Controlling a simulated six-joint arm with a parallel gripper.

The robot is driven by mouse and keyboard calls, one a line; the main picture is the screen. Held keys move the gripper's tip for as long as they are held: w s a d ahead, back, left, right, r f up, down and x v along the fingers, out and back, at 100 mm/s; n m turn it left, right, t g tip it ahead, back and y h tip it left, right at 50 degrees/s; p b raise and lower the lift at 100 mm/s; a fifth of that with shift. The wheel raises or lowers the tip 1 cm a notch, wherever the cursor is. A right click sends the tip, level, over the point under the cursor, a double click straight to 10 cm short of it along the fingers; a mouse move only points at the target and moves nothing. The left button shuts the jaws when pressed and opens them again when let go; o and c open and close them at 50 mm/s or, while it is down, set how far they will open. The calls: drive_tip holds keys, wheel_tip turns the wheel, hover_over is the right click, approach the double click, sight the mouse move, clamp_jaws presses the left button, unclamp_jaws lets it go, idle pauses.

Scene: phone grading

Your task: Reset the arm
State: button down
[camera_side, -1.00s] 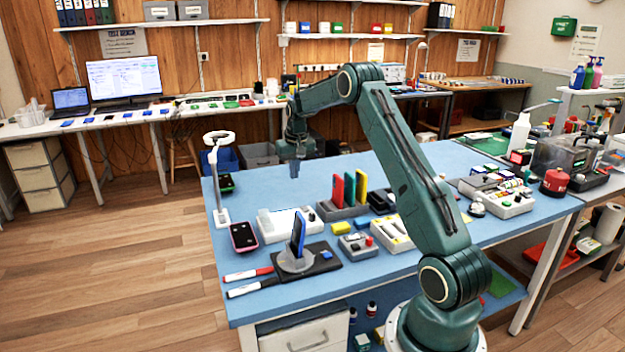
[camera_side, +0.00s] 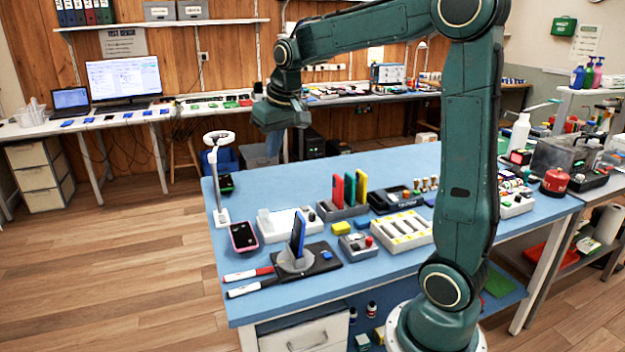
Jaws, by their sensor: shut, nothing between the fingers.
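My gripper (camera_side: 276,148) hangs at the end of my green arm, above the far left part of the blue table (camera_side: 390,165). It points down and is well clear of everything on the table. Its fingers are small and dim in this view, shut with nothing between them. A phone (camera_side: 298,234) stands upright and tilted in a grey holder (camera_side: 295,262) on a black mat (camera_side: 325,262). My upper arm hides part of the table's right side.
A white ring lamp (camera_side: 219,180) stands at the table's left edge. A rack (camera_side: 342,210) holds red, green and yellow upright pieces. A slotted white tray (camera_side: 403,232) and a grey box (camera_side: 357,246) stand in front. The table's back middle is clear.

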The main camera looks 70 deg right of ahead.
drive_tip(key=s+a+f+n+t, duration=0.1)
drive_tip(key=s+a+n, duration=0.1)
drive_tip(key=s+a, duration=0.5)
drive_tip(key=s+a+n+t+y, duration=0.1)
drive_tip(key=s+a+n, duration=0.1)
drive_tip(key=s+a, duration=0.6)
drive_tip(key=s, duration=0.6)
drive_tip(key=shift+f, duration=0.35)
